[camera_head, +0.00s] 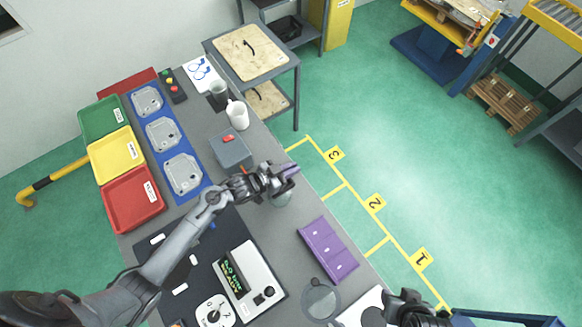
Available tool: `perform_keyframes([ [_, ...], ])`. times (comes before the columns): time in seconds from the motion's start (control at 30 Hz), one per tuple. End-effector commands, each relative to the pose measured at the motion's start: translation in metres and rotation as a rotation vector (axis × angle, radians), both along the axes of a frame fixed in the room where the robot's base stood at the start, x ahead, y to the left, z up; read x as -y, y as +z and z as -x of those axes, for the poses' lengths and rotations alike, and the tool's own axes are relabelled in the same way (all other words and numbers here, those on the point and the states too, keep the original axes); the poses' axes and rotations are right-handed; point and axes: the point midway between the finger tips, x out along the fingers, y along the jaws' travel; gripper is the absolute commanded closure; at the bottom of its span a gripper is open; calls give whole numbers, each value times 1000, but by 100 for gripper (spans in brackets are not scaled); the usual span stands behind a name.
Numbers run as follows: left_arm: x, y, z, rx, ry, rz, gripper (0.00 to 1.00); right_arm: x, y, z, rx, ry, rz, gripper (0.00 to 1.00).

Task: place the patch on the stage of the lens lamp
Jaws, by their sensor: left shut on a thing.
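My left gripper (289,170) reaches in over the bench and is shut on a small purplish-grey piece at its fingertips, which looks like the patch; the fingers hide most of it. A round pale-green glassy thing (281,199) shows just below the gripper, partly covered by it. A round grey disc with a ring (322,301), which may be the lens lamp, is at the bench's near right edge, apart from the gripper. I cannot tell which of these two holds the stage. My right gripper (410,308) is dark, at the bottom edge, and its fingers are not clear.
A purple tray (322,243) lies right of the gripper. A grey box with a red button (230,151) and a white mug (238,114) stand behind. Green, yellow and red bins (133,199) and a blue mat with castings (166,133) line the left. A display unit (248,281) is in front.

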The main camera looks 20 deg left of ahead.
Motion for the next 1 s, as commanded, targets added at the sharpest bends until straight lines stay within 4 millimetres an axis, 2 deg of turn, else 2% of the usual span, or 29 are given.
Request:
perform_keyframes([
  [0.43,0,-6,0,0,0,0,100,-1,-3,0,0,-4,-6,57],
  [0.47,0,-5,0,0,0,0,86,-2,-2,0,0,-4,-7,57],
  [0.6,0,-5,0,0,0,0,65,-2,-2,0,0,-6,-8,57],
  [1.0,0,-6,0,1,0,1,64,-2,-6,0,0,-6,-8,57],
])
